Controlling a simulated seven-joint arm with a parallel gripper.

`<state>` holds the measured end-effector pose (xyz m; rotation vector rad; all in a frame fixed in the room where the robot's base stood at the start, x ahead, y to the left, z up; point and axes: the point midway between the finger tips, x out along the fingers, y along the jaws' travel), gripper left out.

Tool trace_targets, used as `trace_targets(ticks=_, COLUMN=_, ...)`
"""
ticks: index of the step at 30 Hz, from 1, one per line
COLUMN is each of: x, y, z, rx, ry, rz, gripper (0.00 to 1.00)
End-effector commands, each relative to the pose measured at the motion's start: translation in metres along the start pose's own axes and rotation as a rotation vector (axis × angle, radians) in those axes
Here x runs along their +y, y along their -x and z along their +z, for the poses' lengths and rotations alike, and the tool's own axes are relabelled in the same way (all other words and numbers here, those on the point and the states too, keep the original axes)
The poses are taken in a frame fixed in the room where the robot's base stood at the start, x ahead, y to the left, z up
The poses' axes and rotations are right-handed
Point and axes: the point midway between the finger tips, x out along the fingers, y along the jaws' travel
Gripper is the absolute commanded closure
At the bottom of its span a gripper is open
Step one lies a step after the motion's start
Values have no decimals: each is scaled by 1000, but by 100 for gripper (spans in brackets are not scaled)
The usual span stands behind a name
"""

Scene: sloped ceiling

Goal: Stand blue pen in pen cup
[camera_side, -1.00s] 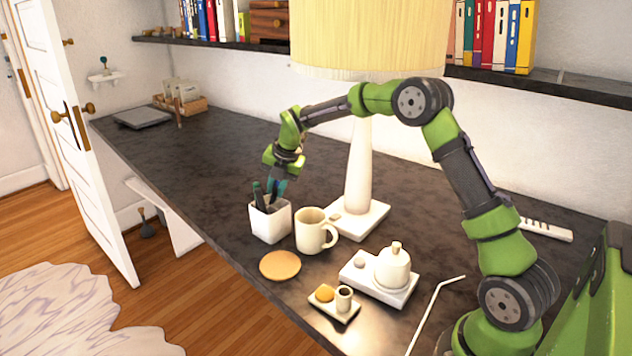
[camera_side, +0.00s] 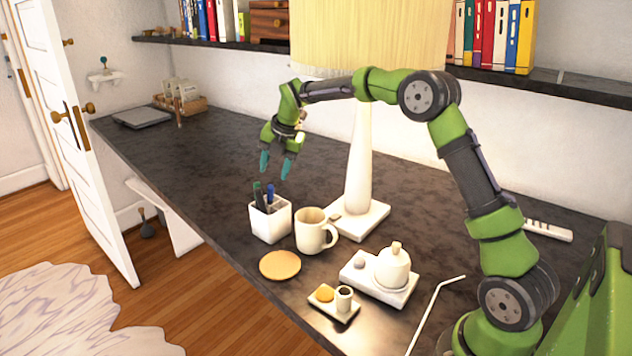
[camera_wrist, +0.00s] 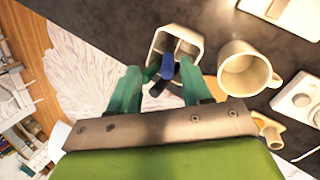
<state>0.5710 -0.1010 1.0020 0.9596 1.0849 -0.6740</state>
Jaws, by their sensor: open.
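The white pen cup (camera_side: 270,222) stands on the dark desk, and its square divided opening shows in the wrist view (camera_wrist: 196,40). The blue pen (camera_side: 271,193) stands upright in the cup, beside a dark green pen (camera_side: 258,192). In the wrist view the blue pen's end (camera_wrist: 168,67) shows between the fingertips, with dark pens close by. My gripper (camera_side: 276,168) is open and empty above the cup, its teal fingers clear of the pen tops. The gripper's open fingers also show in the wrist view (camera_wrist: 157,85).
A cream mug (camera_side: 312,232) stands right beside the cup, with an orange coaster (camera_side: 280,265) in front. The lamp base (camera_side: 362,222) is behind the mug. A tray with a lidded pot (camera_side: 393,268) stands to the right. The desk left of the cup is clear.

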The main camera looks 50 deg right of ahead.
Motion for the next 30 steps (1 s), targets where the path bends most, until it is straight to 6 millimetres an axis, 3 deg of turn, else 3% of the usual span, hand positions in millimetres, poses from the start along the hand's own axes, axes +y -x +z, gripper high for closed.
trace_targets(ticks=2, x=6, y=16, z=1, rx=-2, ry=-1, rz=2, gripper=52)
trace_targets(ticks=14, x=-24, y=47, z=-71, rx=-59, ry=-355, rz=-132, gripper=52)
trace_targets(ticks=30, x=-87, y=85, z=-150, rx=-106, ry=-878, rz=-273, gripper=52)
